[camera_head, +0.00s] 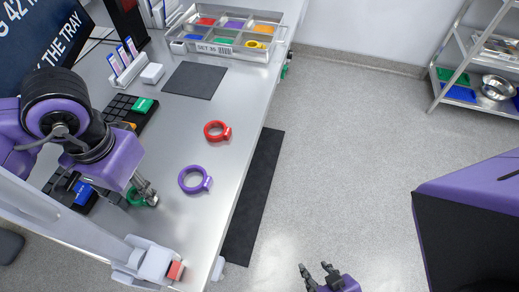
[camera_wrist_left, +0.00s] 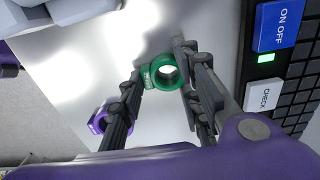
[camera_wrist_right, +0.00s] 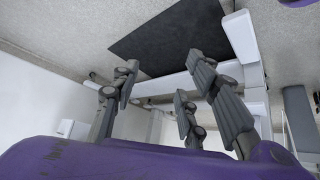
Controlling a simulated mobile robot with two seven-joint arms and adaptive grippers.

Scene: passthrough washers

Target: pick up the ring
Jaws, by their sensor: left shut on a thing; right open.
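My left gripper (camera_head: 146,193) is shut on a green ring (camera_head: 135,198) at the near left of the steel table. In the left wrist view the green ring (camera_wrist_left: 168,62) sits between the fingertips, with its hole showing; whether it touches the table I cannot tell. A purple ring (camera_head: 183,185) lies flat to the right of the left gripper, and shows partly behind a finger in the left wrist view (camera_wrist_left: 98,121). A red ring (camera_head: 208,132) lies flat farther back. My right gripper (camera_head: 318,272) is open and empty, low over the floor, away from the table.
A sorting tray (camera_head: 181,48) with coloured compartments stands at the table's back; a yellow ring (camera_head: 256,44) seems to lie in it. A dark mat (camera_head: 193,80) lies before it. A keypad (camera_head: 121,113) and a screen (camera_head: 40,40) stand left. A shelf (camera_head: 456,80) stands far right.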

